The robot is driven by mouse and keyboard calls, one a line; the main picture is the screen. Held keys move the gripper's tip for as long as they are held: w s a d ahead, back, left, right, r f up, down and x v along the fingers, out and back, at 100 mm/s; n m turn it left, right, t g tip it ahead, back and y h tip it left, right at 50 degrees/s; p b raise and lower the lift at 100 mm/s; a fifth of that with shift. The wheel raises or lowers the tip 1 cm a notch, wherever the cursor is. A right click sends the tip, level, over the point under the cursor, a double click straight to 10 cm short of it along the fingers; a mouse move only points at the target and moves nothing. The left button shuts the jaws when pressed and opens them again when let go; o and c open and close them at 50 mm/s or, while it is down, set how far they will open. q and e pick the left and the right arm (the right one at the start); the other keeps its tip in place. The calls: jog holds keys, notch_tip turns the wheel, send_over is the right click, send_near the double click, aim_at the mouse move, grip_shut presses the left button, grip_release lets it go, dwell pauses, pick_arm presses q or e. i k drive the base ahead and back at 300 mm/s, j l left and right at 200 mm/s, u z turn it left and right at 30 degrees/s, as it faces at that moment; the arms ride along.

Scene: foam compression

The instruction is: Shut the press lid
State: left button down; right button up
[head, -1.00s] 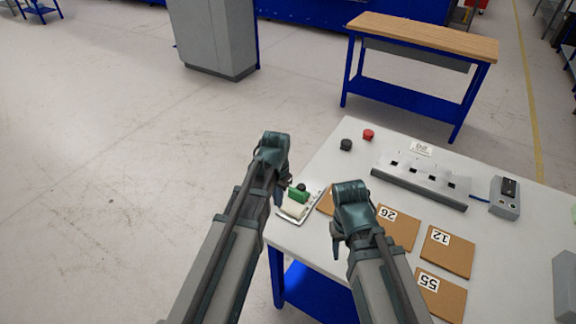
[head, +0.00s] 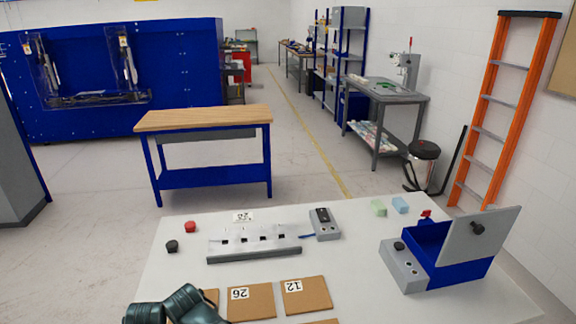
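The press (head: 462,281) stands at the right of the white table, a blue box with a grey control panel (head: 403,268) on its left side. Its grey lid (head: 480,234) is raised, standing up and leaning back, with a dark round knob on it. Dark teal parts of my grippers (head: 168,306) show at the bottom left edge, well left of the press and close together. Their fingers are hidden or cut off, so whether they are open does not show. Nothing touches the lid.
Brown cards (head: 306,295) lie on the table's near side. A grey slotted fixture (head: 253,243), a control box (head: 324,225) and red and black buttons (head: 190,227) stand behind. Green and blue foam blocks (head: 400,204) lie behind the press. Table surface between cards and press is clear.

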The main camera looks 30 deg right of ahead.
aim_at(483, 239)
jog(key=z, duration=2.4)
